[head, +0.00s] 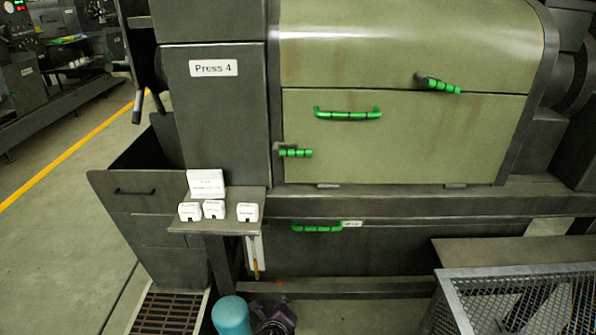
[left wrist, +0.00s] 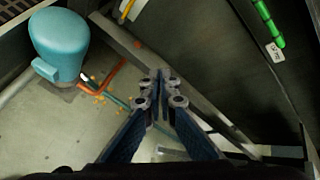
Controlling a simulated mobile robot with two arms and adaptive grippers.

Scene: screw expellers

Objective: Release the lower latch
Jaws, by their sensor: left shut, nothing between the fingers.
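The lower latch (head: 294,152) is a short green-gripped handle on a dark pivot at the left edge of the pale green lower door (head: 400,145) of Press 4. It lies nearly level, its grip pointing right over the door. Another green-gripped latch (head: 438,84) sits higher, at the door's upper right. My left gripper (head: 279,308) is low at the bottom of the head view, well below the lower latch. In the left wrist view its fingers (left wrist: 160,82) are shut and empty above the floor. The lower latch is out of the left wrist view. My right gripper is not in view.
A green door handle (head: 348,113) and a lower panel handle (head: 317,227) are nearby. A small shelf (head: 215,224) with white labelled blocks juts out left. A teal tank (left wrist: 72,45) stands beside my left gripper. A mesh guard (head: 520,290) fills the lower right.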

